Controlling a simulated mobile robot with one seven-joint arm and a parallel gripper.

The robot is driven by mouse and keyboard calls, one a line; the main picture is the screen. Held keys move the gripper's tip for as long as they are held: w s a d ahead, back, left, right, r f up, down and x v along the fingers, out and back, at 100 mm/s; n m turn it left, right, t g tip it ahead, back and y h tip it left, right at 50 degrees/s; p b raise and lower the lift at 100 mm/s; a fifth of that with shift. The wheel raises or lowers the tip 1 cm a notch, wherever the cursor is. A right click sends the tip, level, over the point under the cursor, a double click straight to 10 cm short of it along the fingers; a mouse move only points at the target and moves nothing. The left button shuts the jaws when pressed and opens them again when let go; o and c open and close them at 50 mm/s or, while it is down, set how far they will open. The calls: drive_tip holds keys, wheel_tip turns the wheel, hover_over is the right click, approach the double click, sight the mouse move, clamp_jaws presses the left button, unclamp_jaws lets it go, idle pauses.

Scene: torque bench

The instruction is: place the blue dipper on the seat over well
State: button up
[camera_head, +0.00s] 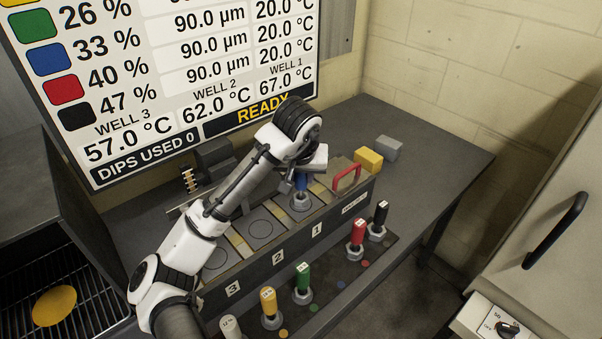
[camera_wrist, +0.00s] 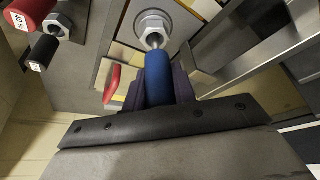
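The blue dipper (camera_head: 301,183) has a blue handle and a metal hex collar, and stands roughly upright over the well 1 end of the grey well block (camera_head: 296,237). In the wrist view the blue dipper's handle (camera_wrist: 158,80) runs between the dark fingers of my gripper (camera_wrist: 160,92), which looks shut on it. Its hex collar (camera_wrist: 150,22) is beyond the fingertips, over a light square plate. I cannot tell whether the collar touches the seat. The well 2 plate (camera_head: 259,229) shows a bare ring. My arm hides part of the block's back.
Red (camera_head: 358,233), black (camera_head: 380,215), green (camera_head: 303,278), yellow (camera_head: 269,300) and white (camera_head: 230,326) dippers stand along the front rack. A red handle (camera_head: 346,178) rises beside well 1. Yellow (camera_head: 369,160) and grey (camera_head: 389,149) blocks lie behind it. The board (camera_head: 180,60) reads READY, dips used 0.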

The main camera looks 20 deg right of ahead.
drive_tip(key=o, duration=0.4)
drive_tip(key=shift+r, duration=0.25)
drive_tip(key=v, duration=1.2)
drive_tip(key=shift+b, duration=0.3)
